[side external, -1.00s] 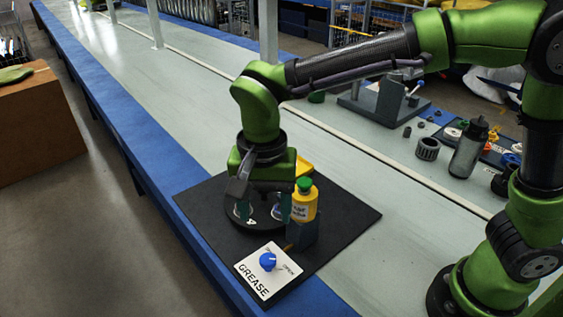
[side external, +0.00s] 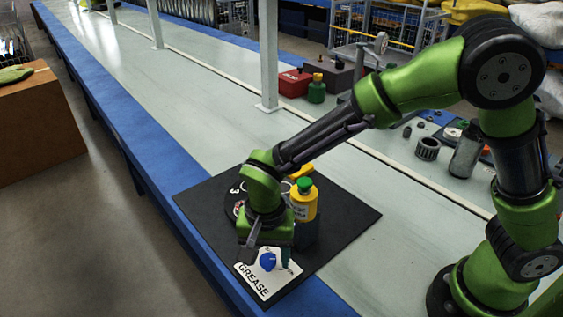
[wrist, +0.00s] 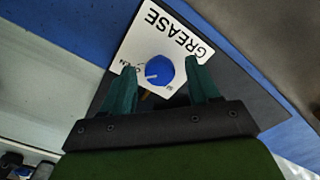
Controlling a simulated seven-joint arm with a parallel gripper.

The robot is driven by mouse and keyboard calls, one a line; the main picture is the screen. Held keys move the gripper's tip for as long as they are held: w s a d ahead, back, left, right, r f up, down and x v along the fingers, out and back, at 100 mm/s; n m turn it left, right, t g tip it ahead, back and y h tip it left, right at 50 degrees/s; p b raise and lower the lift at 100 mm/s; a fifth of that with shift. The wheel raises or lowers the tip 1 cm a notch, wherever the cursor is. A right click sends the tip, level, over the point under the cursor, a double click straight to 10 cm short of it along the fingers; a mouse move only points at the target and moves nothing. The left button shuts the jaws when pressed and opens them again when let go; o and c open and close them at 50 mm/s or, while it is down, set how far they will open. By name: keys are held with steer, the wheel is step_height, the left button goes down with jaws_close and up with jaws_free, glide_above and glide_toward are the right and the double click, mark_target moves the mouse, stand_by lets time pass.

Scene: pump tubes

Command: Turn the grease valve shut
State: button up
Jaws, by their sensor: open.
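The grease valve is a blue round knob (side external: 267,261) with a white pointer line, on a white plate (side external: 262,284) lettered GREASE at the front of the black mat. In the wrist view the knob (wrist: 159,70) shows between and beyond the two teal fingertips of my gripper (wrist: 159,72). Its pointer is turned toward the OPEN side of the plate, whose small lettering is partly hidden. My gripper (side external: 268,260) is open and empty, with its fingers at either side of the knob. I cannot tell whether they touch it.
A yellow bottle with a green cap (side external: 304,199) stands on the black mat (side external: 350,217) close behind my gripper. A round dark dial with white marks is partly hidden behind my wrist. The mat's right side is clear. The blue table edge (side external: 205,262) lies left of the plate.

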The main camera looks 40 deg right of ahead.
steer(key=c, duration=1)
steer(key=shift+c, duration=0.2)
steer(key=shift+n, duration=0.3)
steer(key=n, duration=0.3)
steer(key=shift+n, duration=0.3)
steer(key=n, duration=0.4)
steer(key=shift+n, duration=0.3)
steer(key=n, duration=0.4)
steer(key=shift+n, duration=2.5)
steer(key=o, duration=1)
